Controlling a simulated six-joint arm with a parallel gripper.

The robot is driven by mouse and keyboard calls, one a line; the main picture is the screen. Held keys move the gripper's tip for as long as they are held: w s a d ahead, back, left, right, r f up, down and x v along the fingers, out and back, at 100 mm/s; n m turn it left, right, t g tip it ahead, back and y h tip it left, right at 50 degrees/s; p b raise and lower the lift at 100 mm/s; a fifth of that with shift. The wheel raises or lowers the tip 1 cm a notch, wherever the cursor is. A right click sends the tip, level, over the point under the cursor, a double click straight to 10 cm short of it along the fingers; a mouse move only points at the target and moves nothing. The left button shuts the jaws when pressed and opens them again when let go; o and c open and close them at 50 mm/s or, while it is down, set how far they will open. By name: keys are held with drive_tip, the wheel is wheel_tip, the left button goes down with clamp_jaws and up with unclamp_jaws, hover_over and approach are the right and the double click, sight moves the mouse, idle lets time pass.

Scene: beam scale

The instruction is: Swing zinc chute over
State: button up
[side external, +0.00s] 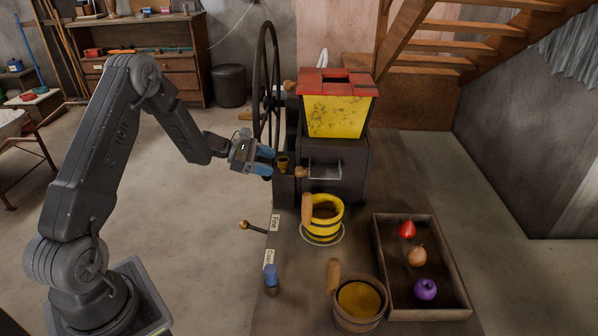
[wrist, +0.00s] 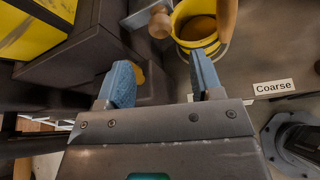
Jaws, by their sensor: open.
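The zinc chute (side external: 325,168) is a grey metal trough on the front of the dark mill body, above the yellow bucket (side external: 324,228). A wooden knob (side external: 301,172) sits at its left end; this knob (wrist: 160,22) also shows at the top of the wrist view. My gripper (side external: 268,161) is open and empty, left of the knob and apart from it. In the wrist view, my gripper (wrist: 163,72) has its blue fingers spread below the knob. Only a small part of the chute shows there, at the top edge.
The large wheel (side external: 266,90) stands behind. A wooden bucket (side external: 357,305), a tray (side external: 378,262) with coloured pieces, a brass-knobbed lever (side external: 245,225) and a "Coarse" label (wrist: 273,87) are nearby.

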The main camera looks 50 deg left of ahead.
sight(299, 171)
drive_tip(key=x, duration=1)
drive_tip(key=shift+w, duration=0.1)
clamp_jaws()
